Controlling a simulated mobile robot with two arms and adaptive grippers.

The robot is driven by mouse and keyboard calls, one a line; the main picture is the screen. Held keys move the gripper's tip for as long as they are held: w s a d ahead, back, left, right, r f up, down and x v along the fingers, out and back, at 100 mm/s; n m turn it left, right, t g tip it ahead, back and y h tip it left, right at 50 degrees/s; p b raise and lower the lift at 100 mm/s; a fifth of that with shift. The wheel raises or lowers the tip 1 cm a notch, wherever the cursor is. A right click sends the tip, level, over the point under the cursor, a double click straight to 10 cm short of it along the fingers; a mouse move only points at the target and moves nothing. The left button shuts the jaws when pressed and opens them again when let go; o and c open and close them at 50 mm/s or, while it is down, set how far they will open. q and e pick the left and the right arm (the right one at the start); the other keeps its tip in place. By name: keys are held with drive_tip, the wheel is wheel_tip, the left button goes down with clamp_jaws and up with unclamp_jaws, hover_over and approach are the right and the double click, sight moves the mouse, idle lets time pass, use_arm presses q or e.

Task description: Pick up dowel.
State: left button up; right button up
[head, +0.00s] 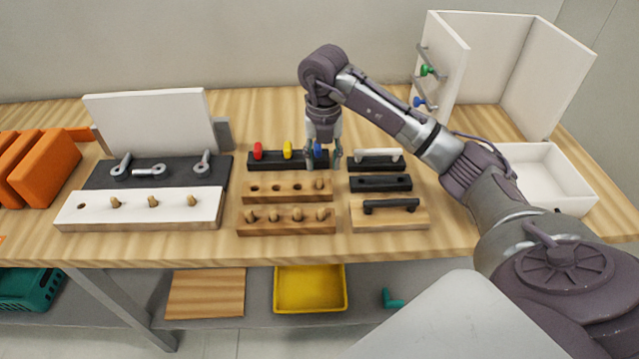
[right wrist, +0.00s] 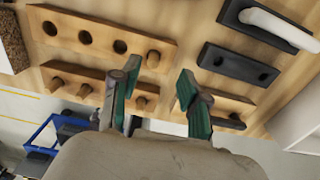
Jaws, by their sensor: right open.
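A single dowel (head: 318,184) stands at the right end of the middle wooden rack (head: 265,197); the rack's three other holes are empty. In the right wrist view this dowel (right wrist: 153,59) appears just beyond the gap between my fingertips, untouched. My right gripper (head: 323,158) points down, open and empty, above and behind that rack's right end; its two fingers also show in the right wrist view (right wrist: 158,74). The front wooden rack (head: 288,229) holds several dowels. The white board (head: 135,213) at left has three dowels standing in it and an empty hole at its left end. My left gripper is out of view.
Behind the middle rack is a black holder (head: 265,166) with red, yellow and blue pieces, close to my right gripper. Handle holders (head: 390,217) stand to the right. A white tray (head: 550,190) and an open white cabinet (head: 510,60) are farther right. Orange blocks (head: 45,165) stand at far left.

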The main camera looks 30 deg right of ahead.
sight(320, 178)
drive_tip(key=shift+s+a+f, duration=0.1)
drive_tip(key=shift+a+f, duration=0.1)
drive_tip(key=shift+f, duration=0.15)
drive_tip(key=f, duration=0.1)
drive_tip(key=f+p, duration=0.1)
drive_tip(key=f, duration=0.1)
drive_tip(key=shift+a+f+p, duration=0.3)
drive_tip(key=shift+p, duration=0.1)
drive_tip(key=shift+f, duration=0.4)
drive_tip(key=shift+c, duration=0.2)
drive_tip(key=c, duration=0.8)
